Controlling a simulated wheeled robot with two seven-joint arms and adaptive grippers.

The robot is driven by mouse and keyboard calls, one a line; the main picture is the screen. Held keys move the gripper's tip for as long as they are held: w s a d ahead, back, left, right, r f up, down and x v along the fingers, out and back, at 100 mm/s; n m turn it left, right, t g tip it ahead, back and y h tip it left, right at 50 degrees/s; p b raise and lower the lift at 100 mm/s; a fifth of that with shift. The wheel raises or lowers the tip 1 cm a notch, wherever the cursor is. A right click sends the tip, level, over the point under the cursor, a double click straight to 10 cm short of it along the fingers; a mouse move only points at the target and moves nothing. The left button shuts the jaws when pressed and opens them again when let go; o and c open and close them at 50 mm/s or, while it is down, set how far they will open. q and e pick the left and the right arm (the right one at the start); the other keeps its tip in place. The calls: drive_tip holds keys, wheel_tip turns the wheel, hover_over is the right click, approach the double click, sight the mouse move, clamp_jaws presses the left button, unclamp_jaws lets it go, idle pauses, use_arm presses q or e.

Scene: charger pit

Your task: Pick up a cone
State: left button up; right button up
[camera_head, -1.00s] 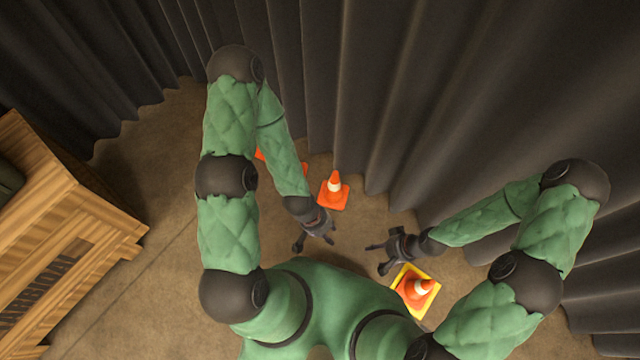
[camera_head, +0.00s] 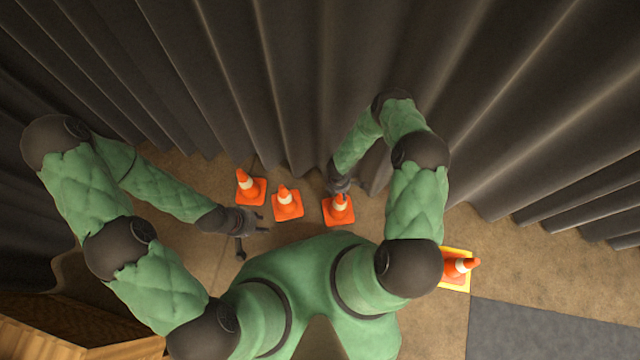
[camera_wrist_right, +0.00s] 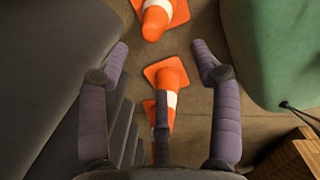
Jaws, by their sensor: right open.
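Several orange cones with white bands stand on the brown floor. Three are in a row by the curtain in the head view: a left cone (camera_head: 250,188), a middle cone (camera_head: 287,204) and a right cone (camera_head: 339,211). Another cone (camera_head: 459,268) is on a yellow square at the right. My right gripper (camera_head: 340,187) is at the right cone of the row, partly overlapping it. In the right wrist view its fingers (camera_wrist_right: 158,48) are spread, with a cone (camera_wrist_right: 171,80) between and below them and another (camera_wrist_right: 158,18) farther up. My left gripper (camera_head: 252,241) is open and empty, below the left cone.
A dark pleated curtain (camera_head: 300,80) hangs close behind the cones. A wooden crate (camera_head: 70,335) is at the lower left. A grey floor panel (camera_head: 540,335) lies at the lower right, with open floor around it.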

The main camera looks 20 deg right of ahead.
drive_tip(key=b, duration=0.2)
hover_over(340, 203)
drive_tip(key=w, duration=0.2)
drive_tip(key=f, duration=0.5)
drive_tip(key=shift+s+f, duration=0.2)
drive_tip(key=shift+f, duration=0.15)
drive_tip(key=f+b, duration=0.1)
drive_tip(key=f, duration=0.1)
drive_tip(key=d+f+b, duration=0.1)
drive_tip(key=f+b, duration=0.1)
drive_tip(key=f, duration=0.1)
drive_tip(key=shift+w, duration=0.2)
drive_tip(key=shift+c, duration=0.3)
clamp_jaws()
